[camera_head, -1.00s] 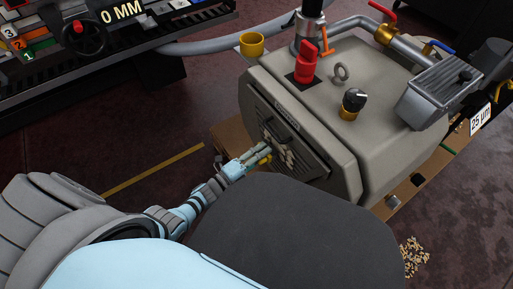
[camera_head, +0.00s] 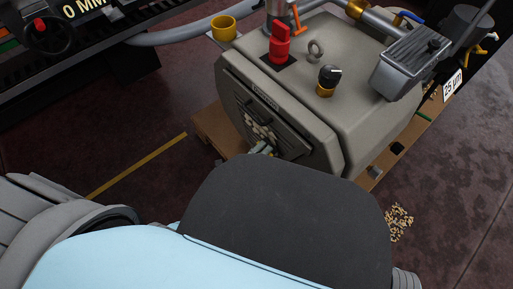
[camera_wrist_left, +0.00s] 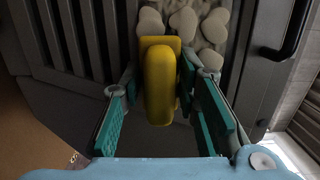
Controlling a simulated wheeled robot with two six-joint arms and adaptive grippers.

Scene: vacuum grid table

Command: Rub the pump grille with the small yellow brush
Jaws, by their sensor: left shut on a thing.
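The small yellow brush (camera_wrist_left: 160,80) shows in the left wrist view between the fingers of my left gripper (camera_wrist_left: 162,115), which is shut on it. The brush's far end is at the pump grille (camera_wrist_left: 75,40), by a cluster of pale, pebble-like bits (camera_wrist_left: 185,24); bristle contact is hidden. In the head view, the grille (camera_head: 290,142) is on the pump's front. My left gripper (camera_head: 262,148) is only partly seen at its lower part, mostly covered by my dark body panel. The brush cannot be made out there. My right gripper is not in view.
The grey pump (camera_head: 350,115) carries a red valve (camera_head: 280,45), a black knob (camera_head: 329,76) and a yellow cup (camera_head: 224,28). A dark handle (camera_wrist_left: 290,35) stands out beside the grille. Pale granules (camera_head: 398,220) lie on the floor at right.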

